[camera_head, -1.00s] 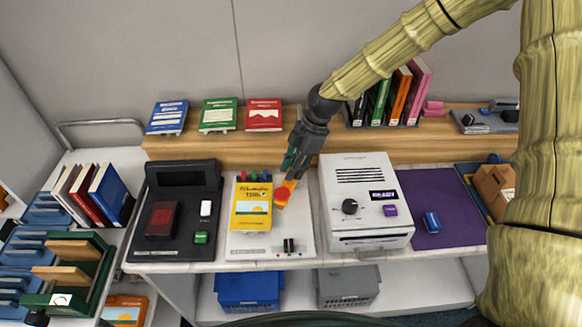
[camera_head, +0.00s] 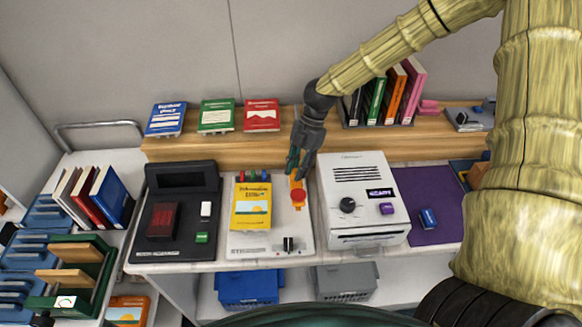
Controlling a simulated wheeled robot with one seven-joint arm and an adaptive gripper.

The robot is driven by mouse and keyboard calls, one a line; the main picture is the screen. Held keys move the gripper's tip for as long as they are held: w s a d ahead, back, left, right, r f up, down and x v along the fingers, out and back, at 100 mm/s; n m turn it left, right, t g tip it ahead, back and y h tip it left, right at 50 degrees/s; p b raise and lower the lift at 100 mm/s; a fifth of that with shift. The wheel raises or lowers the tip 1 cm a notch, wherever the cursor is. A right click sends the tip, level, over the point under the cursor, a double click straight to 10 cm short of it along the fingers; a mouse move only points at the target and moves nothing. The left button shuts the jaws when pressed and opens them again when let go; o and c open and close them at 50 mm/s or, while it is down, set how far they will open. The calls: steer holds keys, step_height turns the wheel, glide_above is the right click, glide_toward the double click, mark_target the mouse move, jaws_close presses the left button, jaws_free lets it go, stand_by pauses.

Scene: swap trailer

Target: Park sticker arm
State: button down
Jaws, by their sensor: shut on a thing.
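The sticker arm (camera_head: 298,190) is an orange arm with a round red-orange end. It stands at the right side of the white sticker machine (camera_head: 262,243), pointing toward the front, beside the yellow book and apart from it. My gripper (camera_head: 297,172) is over the back of the arm, pointing down, and is shut on it; the fingertips partly hide the arm's rear. The yellow book (camera_head: 251,207) lies on the machine. Several coloured pegs (camera_head: 254,175) stand behind the book.
A black device (camera_head: 177,207) stands to the left and a white box with a knob (camera_head: 361,200) close on the right. Upright books (camera_head: 385,95) stand on the wooden shelf behind. A purple mat (camera_head: 432,195) lies at the right.

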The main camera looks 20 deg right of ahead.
steer(key=shift+w+d+r, duration=0.1)
steer(key=shift+w+r, duration=0.1)
steer(key=shift+w, duration=0.05)
steer(key=c, duration=1.4)
jaws_free()
steer(key=shift+o, duration=0.8)
steer(key=shift+s+d, duration=0.1)
steer(key=shift+s, duration=0.05)
steer(key=shift+f, duration=0.1)
steer(key=v, duration=1.2)
